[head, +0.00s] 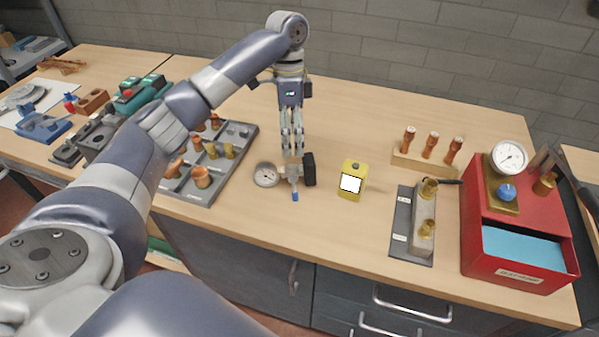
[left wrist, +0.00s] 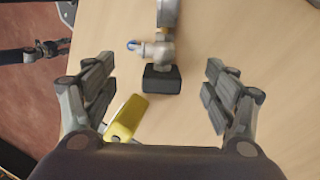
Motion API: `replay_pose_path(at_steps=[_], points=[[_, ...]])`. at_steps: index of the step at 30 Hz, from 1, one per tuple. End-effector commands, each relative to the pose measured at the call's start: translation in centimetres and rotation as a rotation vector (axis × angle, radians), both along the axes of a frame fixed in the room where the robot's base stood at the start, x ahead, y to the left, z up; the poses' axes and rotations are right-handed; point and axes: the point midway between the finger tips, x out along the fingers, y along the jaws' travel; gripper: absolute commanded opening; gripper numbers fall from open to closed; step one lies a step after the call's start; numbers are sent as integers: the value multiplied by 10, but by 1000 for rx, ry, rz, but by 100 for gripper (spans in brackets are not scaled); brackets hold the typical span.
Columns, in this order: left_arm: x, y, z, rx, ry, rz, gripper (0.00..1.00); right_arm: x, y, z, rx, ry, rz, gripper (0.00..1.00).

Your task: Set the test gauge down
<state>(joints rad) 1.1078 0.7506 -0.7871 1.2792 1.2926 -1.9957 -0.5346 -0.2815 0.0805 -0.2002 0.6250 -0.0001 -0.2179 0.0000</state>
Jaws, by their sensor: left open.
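The test gauge lies on the wooden bench, with a round white dial (head: 266,174), a metal fitting with a blue tip, and a black block at its right end. In the left wrist view its fitting (left wrist: 158,49) and black block (left wrist: 162,79) show beyond the fingertips, with the dial end cut off by the top edge. My left gripper (head: 291,150) points down just behind and above the fitting. Its fingers are spread wide in the left wrist view (left wrist: 157,90), with no contact visible.
A yellow device (head: 352,181) stands right of the gauge and shows near the left finger (left wrist: 126,117). A grey tray (head: 233,150) of copper fittings lies left. A manifold plate (head: 403,220), wooden rack (head: 422,165) and red case (head: 473,235) stand right. Bench behind the gauge is clear.

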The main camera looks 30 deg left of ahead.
Motion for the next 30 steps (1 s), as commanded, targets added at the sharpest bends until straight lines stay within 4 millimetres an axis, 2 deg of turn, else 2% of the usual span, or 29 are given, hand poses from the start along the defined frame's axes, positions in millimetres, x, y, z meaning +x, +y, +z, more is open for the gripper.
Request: replay_pose_path(at_steps=[3, 5, 9, 12, 14, 17, 24, 30], points=[[-3, 1, -10, 1, 8, 2, 78, 9, 0, 2, 1, -12, 0, 48], [-5, 0, -19, 1, 8, 2, 78, 5, 0, 5, 1, -8, 0, 48], [-9, -4, -40, 0, 6, 1, 78, -21, -1, 7, -2, 27, 0, 48], [-10, -6, -49, 0, 4, 1, 78, -38, -2, 7, -5, 54, 0, 48], [-11, -6, -52, -1, 3, 1, 78, -43, -3, 8, -5, 61, 0, 48], [-13, -9, -60, -1, 4, 1, 78, -40, -2, 13, -5, 57, 0, 48], [-18, -16, -94, 0, 5, 2, 78, -9, 0, 26, 0, 8, 0, 48], [-19, -17, -103, 0, 0, 1, 78, -7, 0, 26, 0, 7, 0, 48]])
